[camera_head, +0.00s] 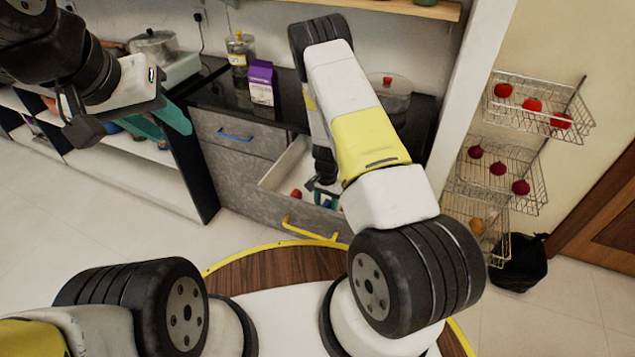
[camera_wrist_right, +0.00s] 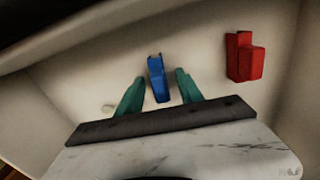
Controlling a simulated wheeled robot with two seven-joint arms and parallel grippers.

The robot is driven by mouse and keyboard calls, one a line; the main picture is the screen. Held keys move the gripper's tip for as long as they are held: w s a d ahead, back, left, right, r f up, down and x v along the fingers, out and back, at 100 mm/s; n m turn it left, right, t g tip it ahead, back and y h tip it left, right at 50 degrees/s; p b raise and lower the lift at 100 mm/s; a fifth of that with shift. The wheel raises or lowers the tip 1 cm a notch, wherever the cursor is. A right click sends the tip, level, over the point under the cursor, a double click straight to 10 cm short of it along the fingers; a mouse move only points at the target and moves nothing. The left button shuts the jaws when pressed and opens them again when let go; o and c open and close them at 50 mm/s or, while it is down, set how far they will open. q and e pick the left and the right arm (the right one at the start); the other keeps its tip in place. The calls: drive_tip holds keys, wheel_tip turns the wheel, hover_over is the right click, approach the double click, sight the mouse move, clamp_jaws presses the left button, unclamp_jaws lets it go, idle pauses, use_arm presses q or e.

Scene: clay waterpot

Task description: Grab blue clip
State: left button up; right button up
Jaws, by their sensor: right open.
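The blue clip (camera_wrist_right: 157,80) lies on the pale drawer floor in the right wrist view, its top end pointing away from my gripper. My right gripper (camera_wrist_right: 159,76) is open, with one teal finger on each side of the clip; whether they touch it I cannot tell. In the head view my right gripper (camera_head: 325,192) is down inside the open drawer (camera_head: 268,181), and the clip there is small and partly hidden. My left gripper (camera_head: 160,118) is raised at the upper left, away from the drawer, and its finger gap is unclear.
A red block-shaped item (camera_wrist_right: 243,57) lies right of the clip. Drawer walls close in around my right gripper. The dark counter above holds a purple-and-white carton (camera_head: 262,83) and a jar (camera_head: 239,50). Wire baskets (camera_head: 500,175) hang at the right, above a black bag (camera_head: 522,262).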

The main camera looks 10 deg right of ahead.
clamp_jaws()
drive_tip(key=shift+r, duration=0.15)
